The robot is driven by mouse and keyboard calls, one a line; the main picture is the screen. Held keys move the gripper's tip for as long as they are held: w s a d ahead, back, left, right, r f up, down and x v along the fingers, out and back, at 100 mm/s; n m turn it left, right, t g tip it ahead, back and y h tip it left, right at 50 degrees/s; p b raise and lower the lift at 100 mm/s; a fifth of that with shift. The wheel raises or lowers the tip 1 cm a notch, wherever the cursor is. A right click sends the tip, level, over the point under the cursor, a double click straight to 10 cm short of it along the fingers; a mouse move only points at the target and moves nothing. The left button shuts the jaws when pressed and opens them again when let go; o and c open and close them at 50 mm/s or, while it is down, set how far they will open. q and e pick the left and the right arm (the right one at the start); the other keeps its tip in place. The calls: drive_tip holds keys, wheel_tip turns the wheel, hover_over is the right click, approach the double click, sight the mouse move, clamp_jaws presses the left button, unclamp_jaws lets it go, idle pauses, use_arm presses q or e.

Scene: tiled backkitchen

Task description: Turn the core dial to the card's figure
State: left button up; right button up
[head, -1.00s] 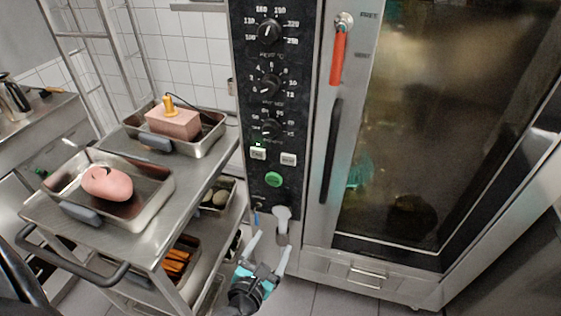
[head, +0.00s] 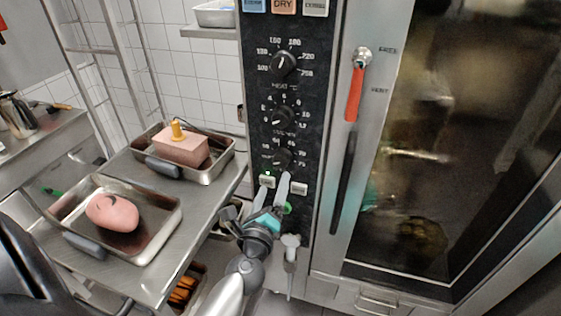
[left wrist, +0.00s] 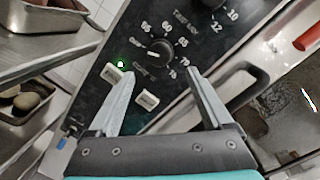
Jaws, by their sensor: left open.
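The core dial (head: 282,158) is the lowest of three black dials on the oven's dark panel. In the left wrist view the core dial (left wrist: 159,50) shows a ring of figures, with 65 and 70 among them. Its pale pointer mark seems to point left, but the exact setting is hard to read. My left gripper (head: 275,184) is open and empty, just below the dial. In the left wrist view its fingertips (left wrist: 158,76) are spread wide, with the dial beyond and between them, apparently not touched. I cannot make out the card. My right gripper is not in view.
The middle dial (head: 282,116) and top dial (head: 284,64) sit above. Two pale buttons (left wrist: 147,100) lie below the core dial, near the fingers. The oven door handle (head: 343,165) is to the right. A steel trolley (head: 150,280) with trays stands left.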

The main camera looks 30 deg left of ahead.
sight(280, 163)
use_arm(q)
drive_tip(key=x, duration=0.9)
drive_tip(key=shift+s+f, duration=0.1)
drive_tip(key=shift+f, duration=0.05)
drive_tip(key=c, duration=1.3)
